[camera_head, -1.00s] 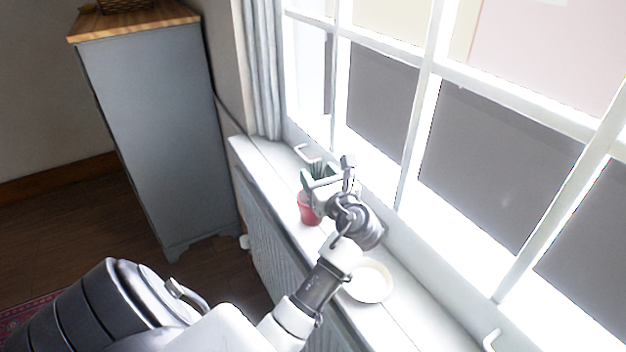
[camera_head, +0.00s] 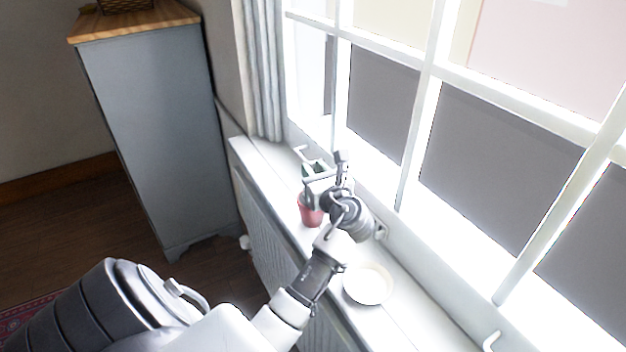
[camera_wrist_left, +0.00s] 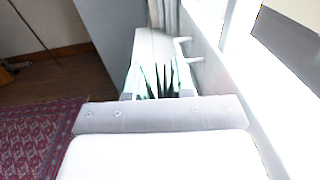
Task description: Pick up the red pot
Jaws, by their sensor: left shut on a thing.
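The red pot (camera_head: 310,214) is on the white windowsill, below and partly behind my left gripper (camera_head: 318,172) in the head view. Its upper part is mostly covered by the gripper. In the left wrist view the green spiky plant (camera_wrist_left: 161,82) shows between the pale green fingertips (camera_wrist_left: 160,80), just beyond the gripper's body. My left gripper is shut on the potted plant. Whether the pot's base touches the sill cannot be told. My right gripper is in neither view.
A white saucer (camera_head: 368,285) lies on the windowsill (camera_head: 268,160) nearer to me. The window (camera_head: 440,150) runs close along the right. A radiator (camera_head: 268,236) is under the sill, and a grey cabinet (camera_head: 160,130) stands at the left.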

